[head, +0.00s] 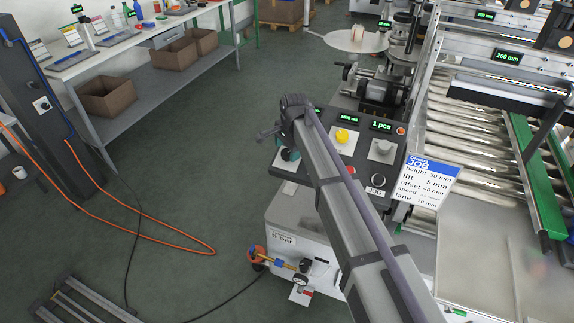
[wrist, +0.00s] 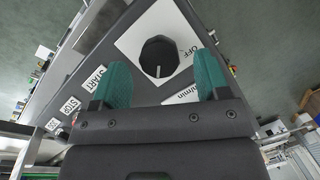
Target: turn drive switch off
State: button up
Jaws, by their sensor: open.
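A round black knob (wrist: 159,57) on a white plate (wrist: 150,25) shows in the wrist view. A lettering "OFF" is at the plate's right side. The knob's white pointer line points down in the picture, not at the "OFF" lettering. My gripper (wrist: 163,72) is open, with one green finger on the lower left of the knob and one on the lower right. I see gaps between the fingers and the knob; whether the fingertips are level with it I cannot tell. In the head view my gripper (head: 288,153) is at the control panel's left end, and my arm hides this knob.
START (wrist: 95,78) and STOP (wrist: 70,105) labels lie left of the gripper. A job card (head: 430,180) stands at the panel's right.

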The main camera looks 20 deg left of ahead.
jog(key=f, duration=0.1)
jog(key=f+b, duration=0.1)
jog(key=shift+w+a+f, duration=0.1)
jog(key=shift+a+f, duration=0.1)
jog(key=shift+f, duration=0.15)
jog(key=shift+r, duration=0.15)
jog(key=c, duration=0.9)
